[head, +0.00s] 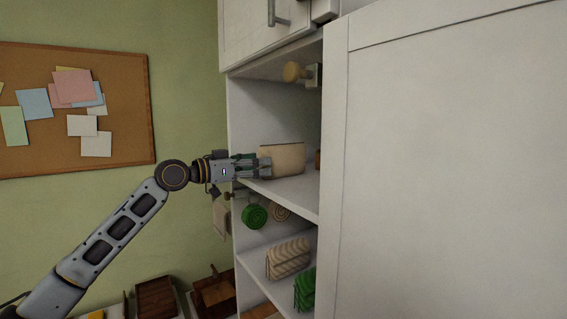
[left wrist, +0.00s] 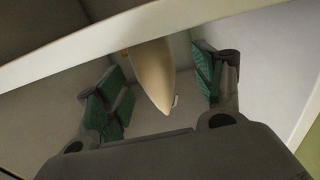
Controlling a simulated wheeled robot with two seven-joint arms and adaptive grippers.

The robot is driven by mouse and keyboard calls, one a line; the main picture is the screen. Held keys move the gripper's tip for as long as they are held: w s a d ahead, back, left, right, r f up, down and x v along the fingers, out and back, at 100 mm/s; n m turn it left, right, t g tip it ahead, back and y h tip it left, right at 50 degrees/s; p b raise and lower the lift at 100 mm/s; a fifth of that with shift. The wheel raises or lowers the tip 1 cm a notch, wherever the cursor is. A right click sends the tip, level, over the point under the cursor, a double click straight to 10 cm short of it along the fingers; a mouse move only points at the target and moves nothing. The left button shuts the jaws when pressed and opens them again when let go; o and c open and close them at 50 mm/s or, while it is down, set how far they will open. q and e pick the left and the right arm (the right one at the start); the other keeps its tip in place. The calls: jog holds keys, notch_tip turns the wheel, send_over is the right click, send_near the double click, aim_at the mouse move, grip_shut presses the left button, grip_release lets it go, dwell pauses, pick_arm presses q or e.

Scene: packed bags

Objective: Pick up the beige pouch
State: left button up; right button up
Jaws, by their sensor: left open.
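The beige pouch (head: 282,160) stands on the upper open shelf of the white cabinet in the head view. It also shows in the left wrist view (left wrist: 151,72), end-on, as a narrow tapered shape between the green-padded fingers. My left gripper (head: 262,166) reaches in level from the left at the pouch's left end. In the left wrist view my left gripper (left wrist: 165,90) has its fingers spread wide, one on each side of the pouch, with a visible gap on both sides. My right gripper is not in view.
The shelf board (head: 290,193) runs just below my gripper. Below are a green round item (head: 255,216), a striped beige item (head: 288,258) and a green item (head: 305,289). A large white panel (head: 450,150) fills the right.

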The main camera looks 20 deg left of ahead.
aim_at(273, 164)
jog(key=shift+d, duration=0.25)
pick_arm(q)
jog(key=shift+w+d+p, duration=0.35)
jog(key=shift+p, duration=0.05)
jog(key=shift+p+x, duration=0.9)
jog(key=shift+x, duration=0.6)
jog(key=shift+w+d+f, duration=0.15)
jog(key=shift+w+d, duration=0.3)
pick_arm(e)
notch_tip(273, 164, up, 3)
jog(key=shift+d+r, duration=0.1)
pick_arm(q)
jog(key=shift+f, duration=0.1)
jog(key=shift+c, duration=0.2)
jog(key=c, duration=1.1)
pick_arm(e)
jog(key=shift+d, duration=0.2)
